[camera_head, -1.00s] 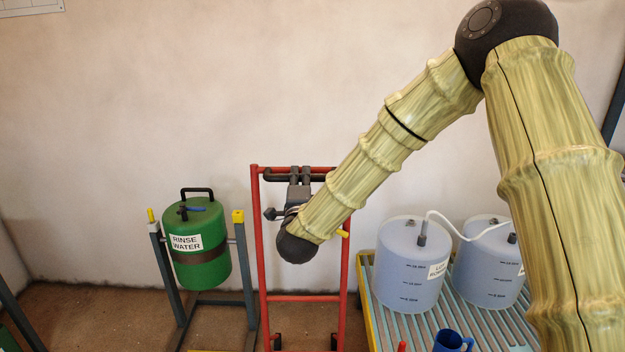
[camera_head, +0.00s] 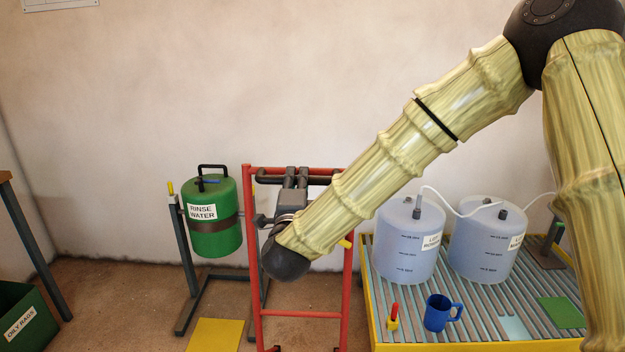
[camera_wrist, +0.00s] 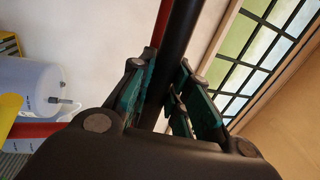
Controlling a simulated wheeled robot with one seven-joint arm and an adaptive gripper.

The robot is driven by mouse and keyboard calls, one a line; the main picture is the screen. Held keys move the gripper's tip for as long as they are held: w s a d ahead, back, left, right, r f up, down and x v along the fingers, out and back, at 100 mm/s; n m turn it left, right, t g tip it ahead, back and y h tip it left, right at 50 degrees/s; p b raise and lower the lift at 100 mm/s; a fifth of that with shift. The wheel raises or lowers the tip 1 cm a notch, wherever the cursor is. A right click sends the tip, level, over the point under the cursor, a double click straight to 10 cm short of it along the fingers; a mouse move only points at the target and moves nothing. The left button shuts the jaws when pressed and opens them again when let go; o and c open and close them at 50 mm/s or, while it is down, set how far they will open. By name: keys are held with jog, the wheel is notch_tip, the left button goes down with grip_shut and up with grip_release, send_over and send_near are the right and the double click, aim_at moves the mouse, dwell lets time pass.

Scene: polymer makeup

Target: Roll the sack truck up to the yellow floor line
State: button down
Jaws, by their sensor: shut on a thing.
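The sack truck (camera_head: 248,255) is a red upright frame with a dark handle bar (camera_head: 322,179) across its top, standing in the middle of the head view. My gripper (camera_head: 296,178) is shut on that handle bar. In the wrist view the dark bar (camera_wrist: 178,55) runs between the two green-padded fingers, with part of the red frame behind it. My forearm hides part of the truck's middle and right side. A yellow patch (camera_head: 215,335) lies on the floor at the bottom, left of the truck; whether it is the floor line, I cannot tell.
A green rinse water drum (camera_head: 214,240) hangs in a grey stand left of the truck. At the right, a yellow-edged slatted platform (camera_head: 480,347) carries two translucent tanks (camera_head: 405,262), a blue mug (camera_head: 440,313) and a red-and-yellow tool (camera_head: 393,318). A green oily rags bin (camera_head: 22,325) stands far left.

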jog(key=shift+s+a, duration=0.1)
jog(key=shift+s, duration=0.65)
jog(key=c, duration=1.3)
grip_release()
jog(key=v, duration=1.2)
